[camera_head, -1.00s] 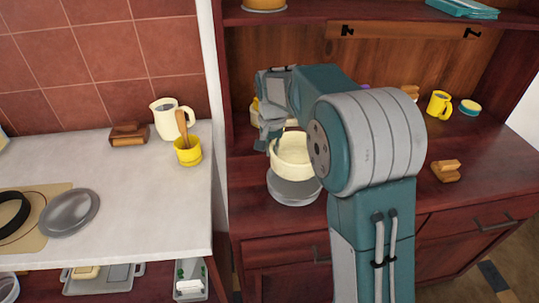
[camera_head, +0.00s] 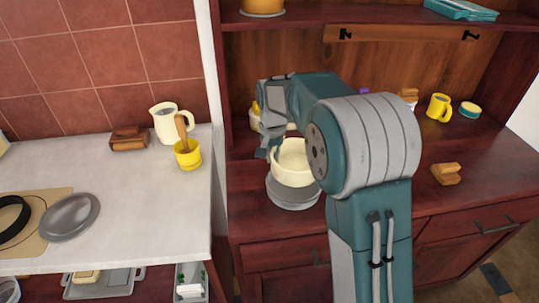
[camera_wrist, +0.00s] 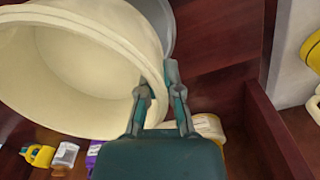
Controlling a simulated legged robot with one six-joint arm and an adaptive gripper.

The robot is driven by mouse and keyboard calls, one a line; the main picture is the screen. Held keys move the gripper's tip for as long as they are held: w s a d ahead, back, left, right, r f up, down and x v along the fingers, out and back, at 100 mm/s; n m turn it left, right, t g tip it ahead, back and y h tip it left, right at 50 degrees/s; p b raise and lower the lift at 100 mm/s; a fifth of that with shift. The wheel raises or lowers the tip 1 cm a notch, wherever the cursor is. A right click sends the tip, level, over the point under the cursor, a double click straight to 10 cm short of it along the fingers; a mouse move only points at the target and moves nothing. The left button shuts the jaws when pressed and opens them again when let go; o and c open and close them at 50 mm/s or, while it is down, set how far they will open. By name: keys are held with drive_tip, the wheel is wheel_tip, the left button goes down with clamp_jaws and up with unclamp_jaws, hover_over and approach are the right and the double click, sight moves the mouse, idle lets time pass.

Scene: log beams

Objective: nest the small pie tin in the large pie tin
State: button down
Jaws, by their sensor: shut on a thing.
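A cream round tin (camera_head: 293,157), which looks like the small pie tin, is in my gripper (camera_head: 270,148) over the cabinet counter. In the wrist view my gripper (camera_wrist: 163,92) is shut on its rim, and the cream tin (camera_wrist: 75,65) fills the upper left. A grey round tin (camera_head: 292,197), which looks like the large pie tin, stands on the counter directly below it. The cream tin covers its middle, so I cannot tell whether they touch. A sliver of the grey tin (camera_wrist: 167,22) shows behind the cream rim in the wrist view.
A yellow mug (camera_head: 438,106) and a brown block (camera_head: 446,174) stand on the counter to the right. The white table (camera_head: 130,185) at left holds a grey plate (camera_head: 70,216), a cream jug (camera_head: 166,122) and a yellow cup (camera_head: 188,155). A shelf (camera_head: 300,20) is above.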

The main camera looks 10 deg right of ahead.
drive_tip(key=shift+d+f, duration=0.25)
drive_tip(key=shift+d, duration=0.15)
drive_tip(key=shift+a+f, duration=0.55)
drive_tip(key=shift+a, duration=0.1)
drive_tip(key=shift+d+f, duration=0.4)
drive_tip(key=shift+d, duration=0.05)
drive_tip(key=shift+a+f, duration=0.3)
drive_tip(key=shift+f, duration=0.3)
drive_tip(key=shift+d+f, duration=0.15)
drive_tip(key=shift+f, duration=0.25)
drive_tip(key=shift+f, duration=0.95)
drive_tip(key=shift+r, duration=0.1)
drive_tip(key=shift+r, duration=1.1)
